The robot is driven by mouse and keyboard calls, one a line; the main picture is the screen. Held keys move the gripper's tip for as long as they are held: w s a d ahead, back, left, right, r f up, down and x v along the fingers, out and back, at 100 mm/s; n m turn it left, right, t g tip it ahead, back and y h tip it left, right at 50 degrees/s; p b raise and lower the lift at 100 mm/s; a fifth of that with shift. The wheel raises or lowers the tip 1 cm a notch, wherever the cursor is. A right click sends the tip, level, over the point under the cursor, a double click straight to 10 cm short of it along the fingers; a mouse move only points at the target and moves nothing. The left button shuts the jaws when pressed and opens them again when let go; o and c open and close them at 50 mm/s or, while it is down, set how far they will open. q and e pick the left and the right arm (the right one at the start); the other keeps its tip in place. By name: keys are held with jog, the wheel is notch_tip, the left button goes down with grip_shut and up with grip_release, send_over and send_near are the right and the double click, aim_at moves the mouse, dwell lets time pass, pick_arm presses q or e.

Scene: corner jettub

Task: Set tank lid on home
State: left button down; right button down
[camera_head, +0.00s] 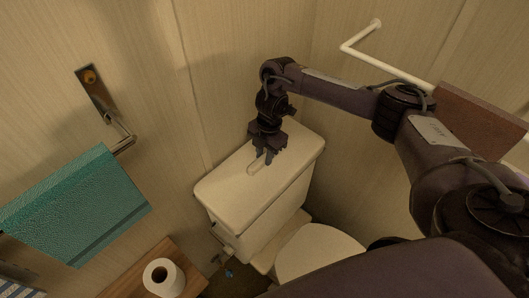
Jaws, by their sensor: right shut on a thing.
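The cream tank lid (222,184) lies across the top of the toilet tank (268,228), with a small raised bar (256,166) on its upper face. The lid looks level and lined up with the tank; I cannot tell if a thin gap is left beneath it. My right gripper (265,159) points down over the middle of the lid and is shut on the raised bar of the tank lid. The fingers hide part of the bar. My left gripper is out of view.
The toilet seat (320,254) is in front of the tank. A toilet roll (164,278) stands on a wooden surface (193,281) at lower left. A teal towel (78,208) hangs at left. A white wall rail (387,68) runs behind my right arm. Walls stand close behind the tank.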

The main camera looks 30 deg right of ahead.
jog(key=shift+f+b, duration=0.75)
jog(key=shift+f, duration=0.5)
jog(key=shift+f+b, duration=0.95)
jog(key=shift+f, duration=0.55)
jog(key=c, duration=1.1)
grip_release()
jog(key=shift+r, duration=0.35)
jog(key=r, duration=0.4)
jog(key=d+r+p, duration=0.1)
jog(key=r, duration=0.2)
jog(key=shift+w, duration=0.2)
